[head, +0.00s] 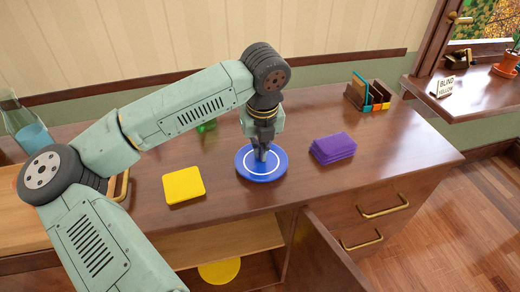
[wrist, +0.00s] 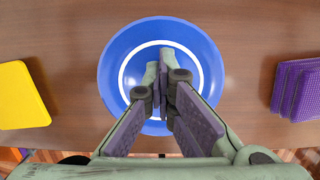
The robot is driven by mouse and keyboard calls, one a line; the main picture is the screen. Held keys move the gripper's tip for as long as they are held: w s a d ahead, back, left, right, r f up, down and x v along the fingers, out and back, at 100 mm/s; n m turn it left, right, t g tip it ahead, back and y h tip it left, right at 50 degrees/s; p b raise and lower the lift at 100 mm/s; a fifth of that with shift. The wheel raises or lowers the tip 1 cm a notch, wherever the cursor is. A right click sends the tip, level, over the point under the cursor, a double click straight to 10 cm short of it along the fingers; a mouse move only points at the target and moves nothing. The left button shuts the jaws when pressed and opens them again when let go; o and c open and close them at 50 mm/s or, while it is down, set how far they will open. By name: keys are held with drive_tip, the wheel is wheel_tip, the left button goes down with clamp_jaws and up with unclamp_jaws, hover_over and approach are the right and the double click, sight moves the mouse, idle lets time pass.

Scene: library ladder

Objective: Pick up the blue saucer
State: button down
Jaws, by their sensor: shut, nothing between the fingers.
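The blue saucer (head: 261,173) with a white ring lies flat on the wooden counter, between a yellow square and a purple stack. In the wrist view the saucer (wrist: 190,35) sits under my fingers, which hide part of its middle. My gripper (head: 262,154) points down over the saucer's middle. In the wrist view my gripper (wrist: 163,70) has its fingertips together with nothing between them. I cannot tell whether the tips touch the saucer. The saucer's rim is outside the fingers.
A yellow square (head: 183,187) lies left of the saucer and a purple stack (head: 332,148) lies right. A file holder (head: 368,94) stands at the back right. A bottle (head: 24,123) stands at the far left. A cabinet door (head: 318,255) hangs open below. The counter's right end is clear.

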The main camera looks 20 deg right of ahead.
sight(270, 195)
drive_tip(key=shift+s+f, duration=0.15)
drive_tip(key=shift+f, duration=0.15)
drive_tip(key=shift+s+f, duration=0.1)
drive_tip(key=shift+s, duration=0.2)
drive_tip(key=s+b, duration=0.6)
drive_tip(key=s, duration=0.4)
drive_tip(key=shift+a+f, duration=0.1)
drive_tip(key=shift+s, duration=0.25)
drive_tip(key=shift+r, duration=0.2)
drive_tip(key=shift+w+r, duration=0.15)
drive_tip(key=shift+r, duration=0.45)
